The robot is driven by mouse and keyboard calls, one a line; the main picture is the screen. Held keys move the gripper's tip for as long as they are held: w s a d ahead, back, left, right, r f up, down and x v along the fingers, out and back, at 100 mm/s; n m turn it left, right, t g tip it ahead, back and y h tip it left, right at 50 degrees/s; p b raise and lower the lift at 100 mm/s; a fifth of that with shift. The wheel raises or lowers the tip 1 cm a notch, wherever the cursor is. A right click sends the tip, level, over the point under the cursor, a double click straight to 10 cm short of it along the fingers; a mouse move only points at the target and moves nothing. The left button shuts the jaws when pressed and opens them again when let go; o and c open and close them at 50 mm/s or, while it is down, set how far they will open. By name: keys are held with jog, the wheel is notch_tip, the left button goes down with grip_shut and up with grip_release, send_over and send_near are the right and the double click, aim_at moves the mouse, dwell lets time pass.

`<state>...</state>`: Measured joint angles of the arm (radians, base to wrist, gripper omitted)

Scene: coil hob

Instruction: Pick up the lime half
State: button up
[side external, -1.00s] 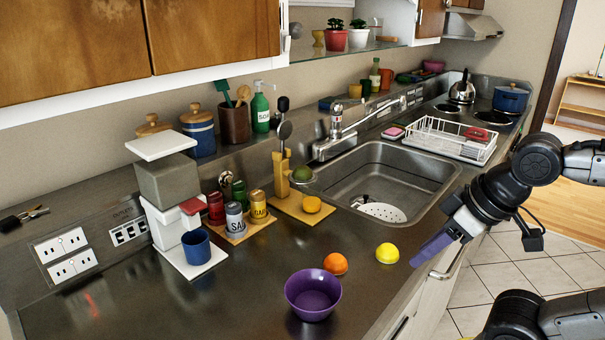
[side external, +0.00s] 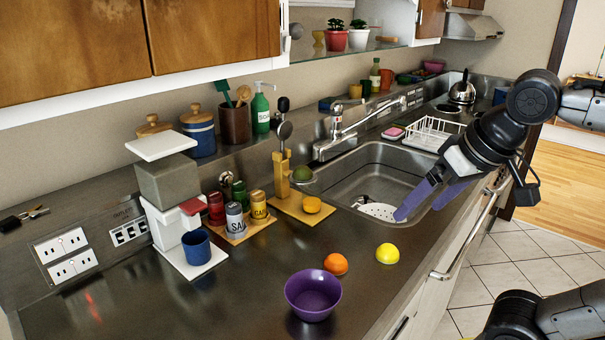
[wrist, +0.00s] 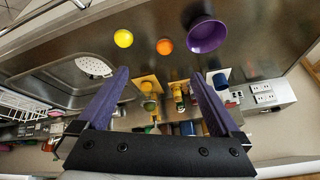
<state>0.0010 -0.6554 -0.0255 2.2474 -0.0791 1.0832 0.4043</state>
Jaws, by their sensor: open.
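The green lime half (side external: 302,174) sits at the yellow juicer stand (side external: 282,172), left of the sink. It also shows in the wrist view as a small green round (wrist: 149,106) between my fingers. My gripper (side external: 420,207) has two purple fingers, spread apart with nothing between them. It hangs over the front right part of the sink, right of the lime half and well apart from it. In the wrist view my gripper (wrist: 159,73) points down over the counter.
A yellow lemon (side external: 387,253), an orange (side external: 336,264) and a purple bowl (side external: 313,294) stand on the front counter. A yellow-orange piece (side external: 312,205) lies on the board near the lime. The faucet (side external: 340,132) rises behind the sink. Shakers (side external: 235,220) stand left of the juicer.

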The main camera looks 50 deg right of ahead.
jog(key=w+d+r+m+h, duration=0.1)
jog(key=w+d+r+m, duration=0.3)
jog(key=w+r, duration=0.65)
jog(key=m+g+h, duration=0.2)
jog(key=m+g, duration=0.2)
jog(key=m, duration=0.1)
send_over(302, 169)
jog(key=s+a, duration=0.1)
jog(key=a, duration=0.2)
jog(key=f, duration=1.6)
jog(key=shift+s+f, duration=0.2)
jog(key=shift+f, duration=0.15)
jog(key=shift+w+d+x, duration=0.15)
jog(key=shift+x, duration=1.4)
jog(key=shift+w+d+x, duration=0.1)
jog(key=shift+d+x, duration=0.1)
jog(key=shift+x, duration=1.4)
jog(key=shift+r, duration=0.2)
jog(key=c, duration=1.5)
jog(key=shift+r, duration=0.1)
